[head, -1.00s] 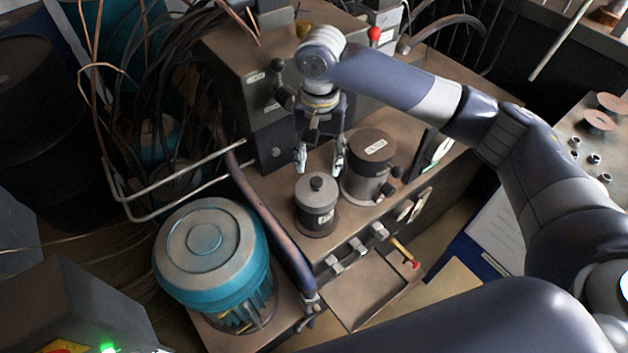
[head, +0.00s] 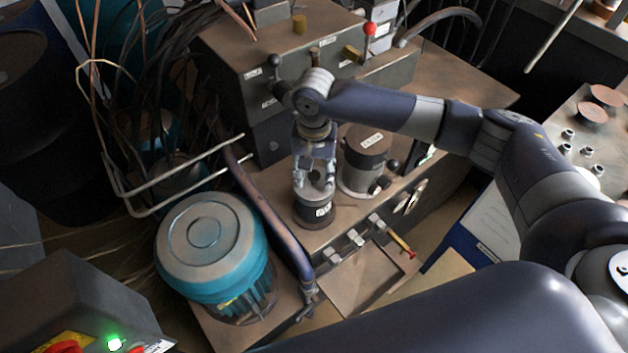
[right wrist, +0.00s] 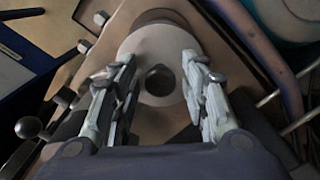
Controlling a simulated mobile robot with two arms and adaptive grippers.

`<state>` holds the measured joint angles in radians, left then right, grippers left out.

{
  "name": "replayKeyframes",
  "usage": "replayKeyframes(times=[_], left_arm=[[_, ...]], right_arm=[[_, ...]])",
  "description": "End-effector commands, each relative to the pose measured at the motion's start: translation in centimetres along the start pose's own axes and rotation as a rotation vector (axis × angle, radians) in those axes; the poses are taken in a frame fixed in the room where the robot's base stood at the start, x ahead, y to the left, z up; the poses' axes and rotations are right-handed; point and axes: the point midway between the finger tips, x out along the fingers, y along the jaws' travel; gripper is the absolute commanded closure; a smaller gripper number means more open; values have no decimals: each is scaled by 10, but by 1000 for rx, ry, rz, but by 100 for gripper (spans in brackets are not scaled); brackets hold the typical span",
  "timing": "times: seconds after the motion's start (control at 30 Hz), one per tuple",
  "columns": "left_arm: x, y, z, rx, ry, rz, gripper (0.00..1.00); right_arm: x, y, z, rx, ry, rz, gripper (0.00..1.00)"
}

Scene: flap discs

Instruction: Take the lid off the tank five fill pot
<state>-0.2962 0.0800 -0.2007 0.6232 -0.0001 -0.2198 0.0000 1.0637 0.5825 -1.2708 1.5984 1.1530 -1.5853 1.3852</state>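A small dark pot (head: 316,214) with a pale label stands on the brown bench top; I cannot read its tank number. Its grey lid (head: 299,193) is on it, partly hidden by my gripper. In the right wrist view the lid (right wrist: 143,42) is a pale disc with a dark round knob (right wrist: 160,83) in the middle. My right gripper (head: 314,183) points down over the lid, its fingers apart. In the right wrist view the open gripper (right wrist: 158,62) has one finger on each side of the knob, with gaps between. My left gripper is not in view.
A larger grey pot (head: 362,180) with a brown labelled top stands close on the right. A dark cabinet (head: 262,90) with lever knobs rises behind. A teal motor (head: 212,250) and a pipe (head: 275,225) are at the left. An open shallow tray (head: 350,285) lies in front.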

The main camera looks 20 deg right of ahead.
Motion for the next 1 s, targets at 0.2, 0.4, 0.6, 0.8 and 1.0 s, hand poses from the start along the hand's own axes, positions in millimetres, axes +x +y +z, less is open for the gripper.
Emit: replayKeyframes(times=[0.2,0.4,0.6,0.8,1.0], left_arm=[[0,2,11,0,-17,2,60],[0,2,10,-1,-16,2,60],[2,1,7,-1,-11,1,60],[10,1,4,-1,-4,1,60],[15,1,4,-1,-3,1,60]], right_arm=[[0,0,0,0,0,0,100],[-1,0,0,0,1,-1,100],[-7,0,-1,1,2,-2,100],[-32,-1,-1,0,2,-4,100],[-37,18,27,-2,-1,0,100]])
